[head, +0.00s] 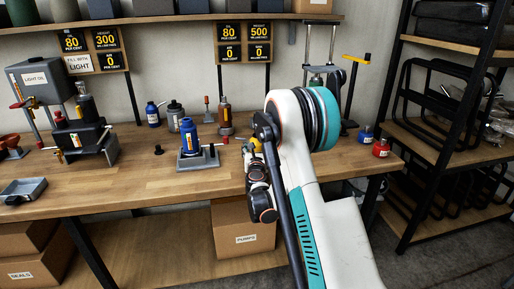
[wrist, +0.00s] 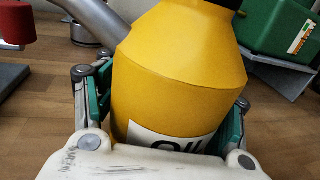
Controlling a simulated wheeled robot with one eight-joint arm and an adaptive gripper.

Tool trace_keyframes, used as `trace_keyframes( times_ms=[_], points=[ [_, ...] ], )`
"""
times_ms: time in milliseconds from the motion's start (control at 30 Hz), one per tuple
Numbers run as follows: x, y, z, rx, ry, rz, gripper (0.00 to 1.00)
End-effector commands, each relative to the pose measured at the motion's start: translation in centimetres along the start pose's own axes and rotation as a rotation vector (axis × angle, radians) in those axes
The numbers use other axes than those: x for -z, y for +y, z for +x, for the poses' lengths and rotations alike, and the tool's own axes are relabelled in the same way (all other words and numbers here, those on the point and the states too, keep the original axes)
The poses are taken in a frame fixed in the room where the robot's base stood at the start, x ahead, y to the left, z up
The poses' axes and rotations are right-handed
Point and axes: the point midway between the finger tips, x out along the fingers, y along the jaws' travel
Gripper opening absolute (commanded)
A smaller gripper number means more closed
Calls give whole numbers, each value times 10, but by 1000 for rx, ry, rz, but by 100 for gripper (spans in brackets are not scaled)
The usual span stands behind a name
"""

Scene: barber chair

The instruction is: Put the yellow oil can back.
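The yellow oil can (wrist: 180,75) fills the middle of the wrist view, with a white label low on its body and a grey spout toward the upper left. My gripper (wrist: 167,110) has a green-padded finger on each side of the can. Both pads appear to touch it, so the gripper looks shut on the can. In the head view only a small yellow piece of the can (head: 256,146) shows beside my arm, near the workbench (head: 130,180). My arm hides the rest. I cannot tell whether the can's base touches the bench.
A blue container (head: 188,138) stands on a grey stand left of my gripper. Small red (head: 380,149) and blue (head: 366,133) pots are at the right. A green box (wrist: 280,30) shows in the wrist view. The front-left bench is mostly clear.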

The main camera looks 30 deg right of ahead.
Motion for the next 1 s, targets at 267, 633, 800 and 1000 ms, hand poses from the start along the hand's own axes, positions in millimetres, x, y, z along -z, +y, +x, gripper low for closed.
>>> trace_keyframes(
  times_ms=[267,633,800,1000],
  points=[
    [0,0,0,0,0,0,68],
    [-5,1,-34,-1,0,0,68],
    [-6,0,-73,-2,0,0,68],
    [0,0,-105,-1,0,0,68]
  ],
)
